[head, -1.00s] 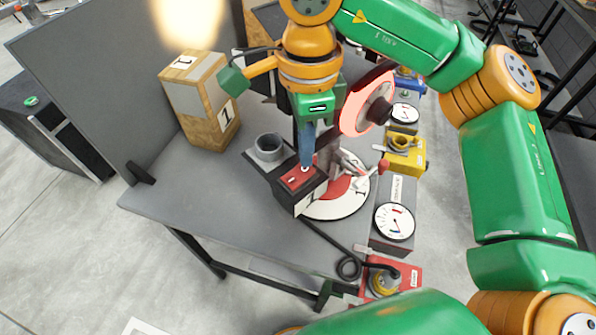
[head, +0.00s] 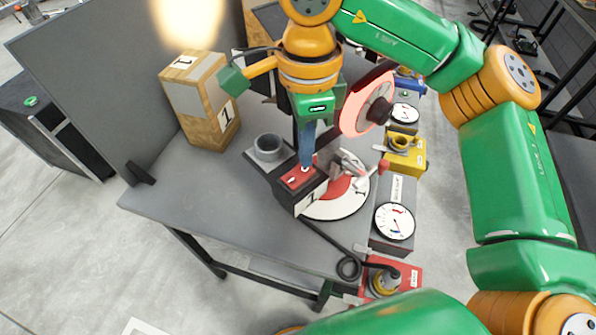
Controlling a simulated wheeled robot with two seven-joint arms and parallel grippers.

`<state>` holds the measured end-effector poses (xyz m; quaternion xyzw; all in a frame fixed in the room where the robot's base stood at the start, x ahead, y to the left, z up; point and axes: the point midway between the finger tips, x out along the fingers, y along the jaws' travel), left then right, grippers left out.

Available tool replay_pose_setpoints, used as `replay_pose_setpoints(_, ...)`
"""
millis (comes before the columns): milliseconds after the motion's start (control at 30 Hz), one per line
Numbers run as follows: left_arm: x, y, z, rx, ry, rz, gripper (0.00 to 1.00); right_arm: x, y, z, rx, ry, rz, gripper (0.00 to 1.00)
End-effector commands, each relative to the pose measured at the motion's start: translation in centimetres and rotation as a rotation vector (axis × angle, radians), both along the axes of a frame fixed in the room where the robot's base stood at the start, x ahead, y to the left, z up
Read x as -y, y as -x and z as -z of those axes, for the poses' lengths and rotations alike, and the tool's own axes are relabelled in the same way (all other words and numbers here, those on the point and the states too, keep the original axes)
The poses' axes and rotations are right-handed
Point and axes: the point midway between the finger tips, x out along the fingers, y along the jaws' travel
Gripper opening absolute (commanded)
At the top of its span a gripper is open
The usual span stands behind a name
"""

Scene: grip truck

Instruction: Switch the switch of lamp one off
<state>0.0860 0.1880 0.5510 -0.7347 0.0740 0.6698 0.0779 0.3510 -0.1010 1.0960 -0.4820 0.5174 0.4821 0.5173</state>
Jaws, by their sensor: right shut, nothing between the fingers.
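Lamp one is the wooden box marked 1 (head: 212,112) at the left back of the grey table, with a bright glow above it. A black switch box with a red top (head: 301,180) and a number label on its front stands near the middle of the table. My right gripper (head: 305,163) is shut and empty, pointing down with its tip at the red top. The tip hides part of the switch, and I cannot tell whether it touches or which way the switch is set. My left gripper is not in view.
A grey cup-shaped holder (head: 269,148) stands just left of the switch box. A red and white disc (head: 340,200), a gauge box (head: 394,221) and a yellow device (head: 404,153) stand to the right. The table's front left is clear.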

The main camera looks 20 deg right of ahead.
Motion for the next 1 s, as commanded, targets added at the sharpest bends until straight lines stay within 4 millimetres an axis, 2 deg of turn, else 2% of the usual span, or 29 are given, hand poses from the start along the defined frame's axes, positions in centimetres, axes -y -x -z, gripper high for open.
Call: replay_pose_setpoints(1000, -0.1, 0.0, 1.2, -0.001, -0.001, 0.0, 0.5, 0.0, 0.0, 1.4, 0.0, 0.0, 0.0, 0.0)
